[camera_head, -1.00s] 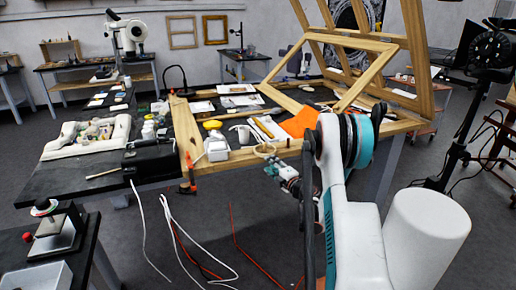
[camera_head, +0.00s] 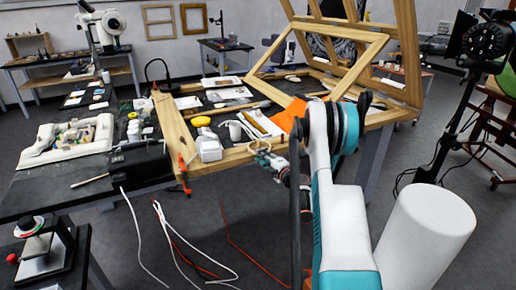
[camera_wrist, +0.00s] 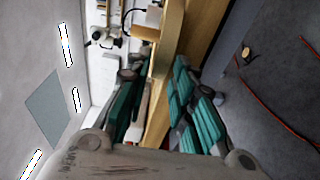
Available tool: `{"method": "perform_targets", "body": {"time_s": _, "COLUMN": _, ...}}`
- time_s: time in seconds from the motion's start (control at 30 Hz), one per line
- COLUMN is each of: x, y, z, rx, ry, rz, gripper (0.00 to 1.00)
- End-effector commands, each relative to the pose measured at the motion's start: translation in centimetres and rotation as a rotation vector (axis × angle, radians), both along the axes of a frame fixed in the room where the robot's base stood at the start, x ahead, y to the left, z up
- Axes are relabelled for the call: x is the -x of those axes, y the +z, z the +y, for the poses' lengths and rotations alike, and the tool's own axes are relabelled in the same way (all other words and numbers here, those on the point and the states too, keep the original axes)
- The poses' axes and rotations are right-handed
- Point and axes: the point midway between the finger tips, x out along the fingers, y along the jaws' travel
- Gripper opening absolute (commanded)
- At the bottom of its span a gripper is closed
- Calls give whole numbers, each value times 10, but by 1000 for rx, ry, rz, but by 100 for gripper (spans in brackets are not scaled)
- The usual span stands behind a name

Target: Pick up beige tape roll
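A pale beige ring that looks like the tape roll (camera_head: 261,146) lies at the front wooden rail of the worktable in the head view. It is small, and its far side is hard to make out. My gripper (camera_head: 281,170) is just in front of and below it, partly hidden by my arm. In the wrist view my gripper (camera_wrist: 156,72) has its teal-padded fingers apart, with the wooden rail (camera_wrist: 166,60) visible between them. No tape roll is clearly visible between the fingers.
A white bottle (camera_head: 209,147), a white mug (camera_head: 235,130) and an orange cloth (camera_head: 291,114) are near the ring. A clamp (camera_head: 184,172) hangs on the front rail. A large wooden frame (camera_head: 405,60) stands upright behind. Cables (camera_head: 175,240) lie on the floor.

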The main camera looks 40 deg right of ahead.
Motion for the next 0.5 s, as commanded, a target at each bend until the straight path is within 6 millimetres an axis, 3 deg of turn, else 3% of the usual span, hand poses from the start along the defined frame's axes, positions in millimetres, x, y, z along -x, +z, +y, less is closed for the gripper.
{"method": "perform_targets", "body": {"time_s": 0.5, "x": 0, "y": 3, "z": 0, "rx": 0, "ry": 0, "rz": 0, "gripper": 0}}
